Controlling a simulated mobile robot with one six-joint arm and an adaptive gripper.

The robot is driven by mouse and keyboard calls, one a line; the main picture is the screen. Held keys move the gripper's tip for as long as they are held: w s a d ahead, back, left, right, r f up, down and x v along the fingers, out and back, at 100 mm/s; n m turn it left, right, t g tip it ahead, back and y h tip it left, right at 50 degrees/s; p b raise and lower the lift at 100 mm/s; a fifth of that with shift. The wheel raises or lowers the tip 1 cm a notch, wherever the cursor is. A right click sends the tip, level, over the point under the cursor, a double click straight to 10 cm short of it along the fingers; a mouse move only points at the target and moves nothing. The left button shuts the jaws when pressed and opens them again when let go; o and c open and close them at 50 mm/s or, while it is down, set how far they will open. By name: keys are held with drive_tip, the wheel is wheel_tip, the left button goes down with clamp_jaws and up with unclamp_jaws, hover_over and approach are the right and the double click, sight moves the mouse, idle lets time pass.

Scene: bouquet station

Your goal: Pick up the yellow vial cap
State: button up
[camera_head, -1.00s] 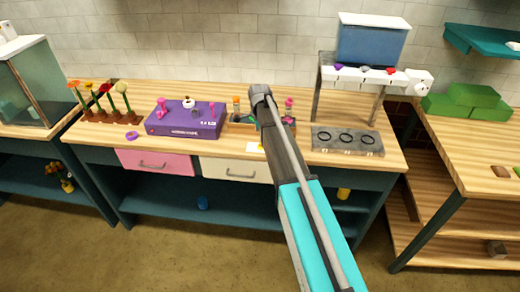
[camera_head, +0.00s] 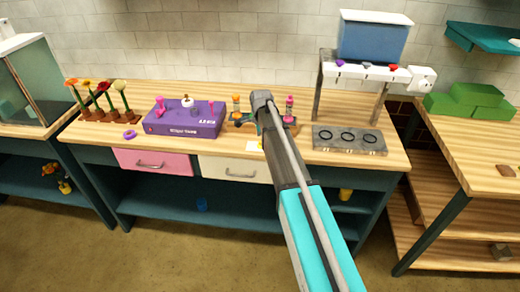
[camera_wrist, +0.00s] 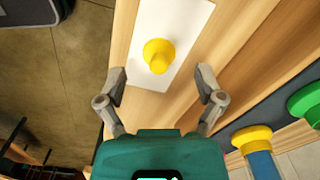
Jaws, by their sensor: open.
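The yellow vial cap (camera_wrist: 158,55) sits on a white card (camera_wrist: 180,20) on the wooden counter, with its round wide end and narrower knob showing in the wrist view. My gripper (camera_wrist: 160,76) is open and empty, its two fingers spread to either side just short of the cap. In the head view a corner of the white card (camera_head: 253,146) shows at the counter's front, beside my arm. The cap and fingertips are hidden there.
In the wrist view, a blue vial with a yellow top (camera_wrist: 252,140) and a green round piece (camera_wrist: 305,103) are at right. In the head view, a purple box (camera_head: 186,121) stands left and a grey ringed block (camera_head: 348,140) right. The counter edge is close.

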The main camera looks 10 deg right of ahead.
drive_tip(key=shift+f+b, duration=0.65)
drive_tip(key=shift+f, duration=0.25)
drive_tip(key=c, duration=1)
